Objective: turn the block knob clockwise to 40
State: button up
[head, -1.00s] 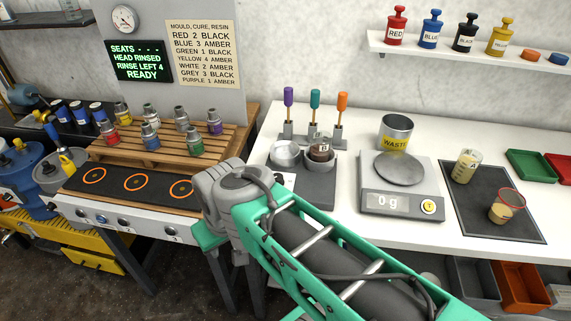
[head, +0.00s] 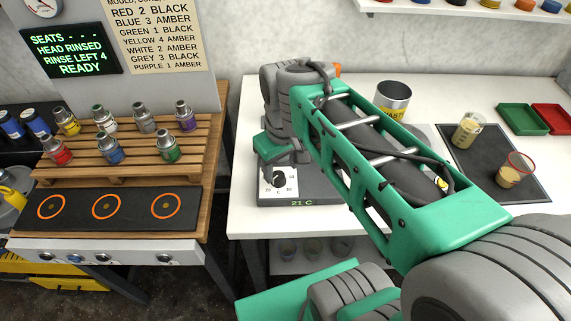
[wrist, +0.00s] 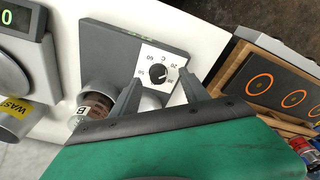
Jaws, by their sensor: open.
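The block knob (head: 279,179) is a round black knob on a white dial plate on the front of the grey heating block (head: 312,192), whose display reads 21 C. In the wrist view the knob (wrist: 158,72) shows with numbers around it; its exact setting is too small to read. My gripper (head: 281,160) is close above the knob in the head view. In the wrist view my gripper (wrist: 163,63) is open and empty, with one finger to either side of the knob. I cannot tell whether either finger touches it. My arm hides most of the block in the head view.
A dark cup labelled B (wrist: 97,103) sits in the block close to the left finger. A waste cup (head: 393,99) stands behind my arm. A wooden rack with several bottles and a hotplate (head: 180,190) with orange rings are to the left.

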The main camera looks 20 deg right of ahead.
aim_at(278, 175)
jog(key=w+n, duration=0.1)
jog(key=w+n+g, duration=0.1)
jog(key=w, duration=0.1)
jog(key=shift+d+r, duration=0.1)
jog(key=shift+r, duration=0.25)
jog(key=shift+w+d+f+g, duration=0.1)
jog(key=shift+w+f+g, duration=0.05)
jog(key=shift+w+g, duration=0.15)
notch_tip(278, 175, down, 7)
jog(key=shift+f+p, duration=0.2)
jog(key=shift+p, duration=0.25)
grip_shut()
